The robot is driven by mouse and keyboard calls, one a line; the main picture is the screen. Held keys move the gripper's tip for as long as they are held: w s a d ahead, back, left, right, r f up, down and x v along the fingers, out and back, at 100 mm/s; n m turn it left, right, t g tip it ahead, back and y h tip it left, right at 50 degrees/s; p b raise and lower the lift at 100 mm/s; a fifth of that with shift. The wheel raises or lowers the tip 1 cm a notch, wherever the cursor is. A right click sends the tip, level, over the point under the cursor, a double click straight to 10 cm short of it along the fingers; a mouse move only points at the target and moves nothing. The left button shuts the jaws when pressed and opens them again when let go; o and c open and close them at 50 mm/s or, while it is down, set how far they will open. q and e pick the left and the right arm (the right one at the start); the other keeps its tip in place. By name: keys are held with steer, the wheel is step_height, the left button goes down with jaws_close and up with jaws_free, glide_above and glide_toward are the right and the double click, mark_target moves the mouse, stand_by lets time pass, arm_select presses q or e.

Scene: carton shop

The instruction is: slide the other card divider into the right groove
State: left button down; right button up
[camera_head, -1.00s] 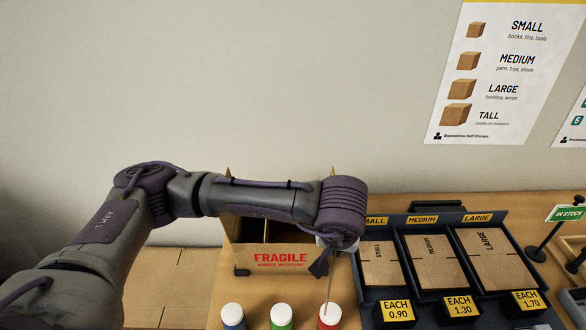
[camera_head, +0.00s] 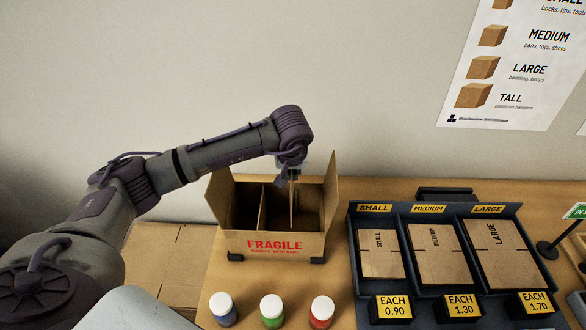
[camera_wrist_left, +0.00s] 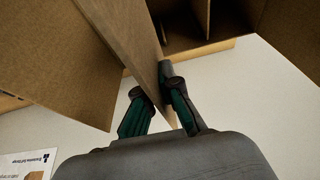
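An open carton marked FRAGILE (camera_head: 274,245) stands on the table in the head view, flaps up. One card divider (camera_head: 261,210) stands upright inside it, left of the middle. My left gripper (camera_head: 292,174) is over the back right part of the carton, shut on the other card divider (camera_head: 292,204). This held divider is nearly upright and edge-on, its lower part within the carton's opening as seen from the head. In the left wrist view the held divider (camera_wrist_left: 146,62) passes between the fingertips. The grooves are too small to make out. My right gripper is not in view.
Bottles with white caps, blue (camera_head: 223,309), green (camera_head: 271,311) and red (camera_head: 321,312), stand in front of the carton. A dark rack (camera_head: 352,262) of flat cartons is to its right. Flattened card (camera_head: 165,262) lies at the left.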

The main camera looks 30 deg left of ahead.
arm_select(q)
step_height(320, 180, down, 3)
steer(key=shift+w+r+b, duration=0.15)
steer(key=shift+b, duration=0.35)
steer(key=shift+f+b, duration=1.25)
steer(key=shift+f, duration=1.05)
step_height(320, 180, down, 8)
steer(key=b, duration=0.7)
steer(key=shift+r, duration=0.25)
steer(key=c, duration=1.2)
jaws_free()
steer(key=shift+c, duration=0.2)
